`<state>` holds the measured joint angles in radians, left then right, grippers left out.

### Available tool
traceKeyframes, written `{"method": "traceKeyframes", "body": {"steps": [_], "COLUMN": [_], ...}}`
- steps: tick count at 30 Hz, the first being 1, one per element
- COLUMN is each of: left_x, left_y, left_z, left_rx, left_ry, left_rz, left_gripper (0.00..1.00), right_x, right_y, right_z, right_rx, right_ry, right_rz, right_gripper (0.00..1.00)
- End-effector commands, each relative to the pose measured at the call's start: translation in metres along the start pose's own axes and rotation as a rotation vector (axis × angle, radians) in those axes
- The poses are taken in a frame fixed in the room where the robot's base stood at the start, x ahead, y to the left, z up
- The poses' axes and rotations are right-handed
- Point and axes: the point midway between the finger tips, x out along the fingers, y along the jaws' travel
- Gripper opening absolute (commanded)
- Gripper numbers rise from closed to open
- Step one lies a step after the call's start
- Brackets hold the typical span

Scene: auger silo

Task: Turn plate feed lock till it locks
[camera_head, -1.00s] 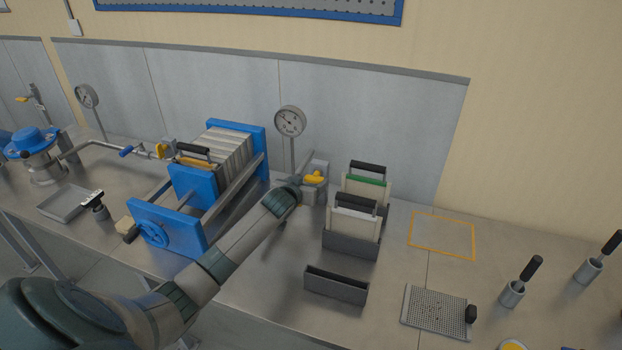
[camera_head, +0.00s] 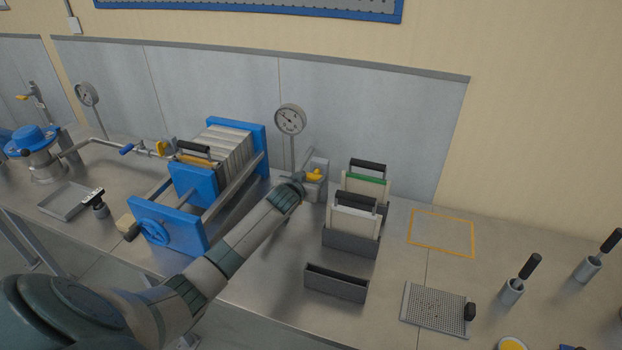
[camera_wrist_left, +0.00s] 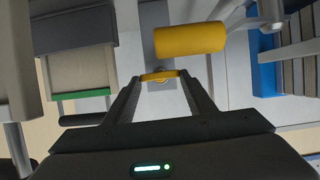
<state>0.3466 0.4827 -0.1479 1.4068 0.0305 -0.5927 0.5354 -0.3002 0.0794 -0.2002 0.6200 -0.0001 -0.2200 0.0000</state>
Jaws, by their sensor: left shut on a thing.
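The plate feed lock appears in the left wrist view as a small, thin yellow piece (camera_wrist_left: 160,75) on a pale grey plate. My left gripper (camera_wrist_left: 161,82) is shut on it, with one finger at each end. In the head view, my left gripper (camera_head: 299,178) is at the grey unit (camera_head: 318,188) below the right-hand gauge, and its fingers are mostly hidden by my wrist. A yellow part (camera_head: 314,175) shows there beside the gripper. A thicker yellow cylinder (camera_wrist_left: 190,40) lies just beyond the fingertips in the wrist view.
The blue filter press (camera_head: 186,228) stands left of my arm. The dial gauge (camera_head: 290,121) rises behind the gripper. Plates with black handles (camera_head: 354,221) stand in a dark rack close to the right. An empty dark holder (camera_head: 336,286) is in front. The orange-outlined area (camera_head: 443,235) is clear.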

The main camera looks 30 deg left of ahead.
Motion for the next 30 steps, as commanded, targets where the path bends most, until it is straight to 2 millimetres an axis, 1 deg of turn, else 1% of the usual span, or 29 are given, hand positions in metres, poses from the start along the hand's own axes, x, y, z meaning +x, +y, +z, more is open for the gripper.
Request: {"method": "traceKeyframes", "body": {"steps": [3, 9, 10, 12, 23, 30], "left_x": [0.000, 0.000, 0.000, 0.000, -0.001, -0.011], "left_y": [0.001, 0.000, 0.000, 0.000, 0.000, 0.000], "left_z": [0.000, 0.000, 0.000, 0.000, 0.000, 0.001], "left_rx": [0.031, 0.034, 0.034, 0.034, 0.032, 0.031], "left_ry": [-0.001, 0.000, 0.000, 0.000, 0.000, 0.000], "left_rz": [-0.014, -0.014, -0.014, -0.014, -0.013, -0.013], "left_gripper": [0.27, 0.28, 0.55, 0.69, 0.69, 0.69], "right_x": [-0.002, -0.001, -0.001, -0.001, -0.001, 0.002], "right_y": [0.000, 0.001, 0.001, 0.001, 0.001, 0.001], "right_z": [0.000, 0.000, 0.000, 0.000, 0.000, 0.000], "right_rx": [0.000, 0.000, 0.000, 0.000, 0.000, 0.000], "right_ry": [0.000, 0.000, -0.001, -0.001, 0.000, 0.000], "right_rz": [0.000, 0.001, 0.001, 0.001, 0.001, 0.001], "right_gripper": [0.31, 0.31, 0.31, 0.31, 0.31, 0.31]}}
